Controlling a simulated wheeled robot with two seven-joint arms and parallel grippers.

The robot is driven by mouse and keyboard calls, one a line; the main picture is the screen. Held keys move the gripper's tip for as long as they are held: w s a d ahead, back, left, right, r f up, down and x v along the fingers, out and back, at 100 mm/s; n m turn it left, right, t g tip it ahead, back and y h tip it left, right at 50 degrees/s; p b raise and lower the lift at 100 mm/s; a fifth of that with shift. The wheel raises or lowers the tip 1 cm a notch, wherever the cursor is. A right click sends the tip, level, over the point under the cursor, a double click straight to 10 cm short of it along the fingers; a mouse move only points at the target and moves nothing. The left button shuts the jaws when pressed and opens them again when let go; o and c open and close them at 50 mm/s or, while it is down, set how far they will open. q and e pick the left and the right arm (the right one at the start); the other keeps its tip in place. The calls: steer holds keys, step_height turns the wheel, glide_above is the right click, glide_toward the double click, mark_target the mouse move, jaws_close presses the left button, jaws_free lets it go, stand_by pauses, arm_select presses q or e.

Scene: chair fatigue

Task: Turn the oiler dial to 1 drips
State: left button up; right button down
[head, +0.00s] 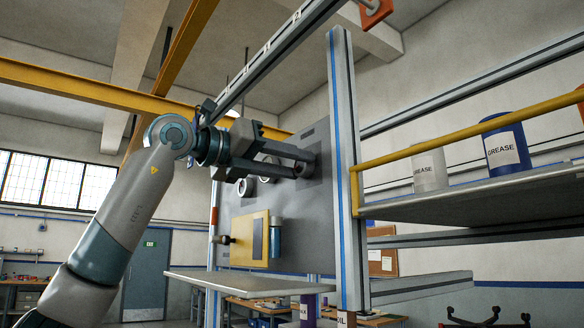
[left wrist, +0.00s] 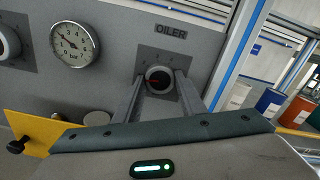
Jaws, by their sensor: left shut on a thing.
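The oiler dial (left wrist: 158,79) is a round knob with a dark face and a red pointer, below the word OILER on the grey panel in the left wrist view. The red pointer lies toward the left of its face. My left gripper (head: 303,163) reaches to the panel in the head view. In the left wrist view its two fingers (left wrist: 167,92) are shut on the oiler dial, one on each side. The fingers hide the dial's lower sides. My right gripper is not in view.
A white pressure gauge (left wrist: 74,45) and another dark knob (left wrist: 8,42) sit left of the oiler. A yellow plate (head: 250,238) is lower on the panel. Grease containers (head: 505,143) stand on the right shelf behind a yellow rail (head: 470,133). A blue-edged post (head: 343,170) borders the panel.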

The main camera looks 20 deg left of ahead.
arm_select(q)
steer(key=shift+f, duration=0.15)
steer(key=o, duration=1)
steer(key=shift+o, duration=0.2)
steer(key=shift+s, duration=0.15)
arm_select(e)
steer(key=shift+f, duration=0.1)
arm_select(q)
steer(key=shift+s+a, duration=0.45)
steer(key=b+v, duration=0.3)
steer(key=v, duration=1.3)
steer(key=shift+b, duration=0.4)
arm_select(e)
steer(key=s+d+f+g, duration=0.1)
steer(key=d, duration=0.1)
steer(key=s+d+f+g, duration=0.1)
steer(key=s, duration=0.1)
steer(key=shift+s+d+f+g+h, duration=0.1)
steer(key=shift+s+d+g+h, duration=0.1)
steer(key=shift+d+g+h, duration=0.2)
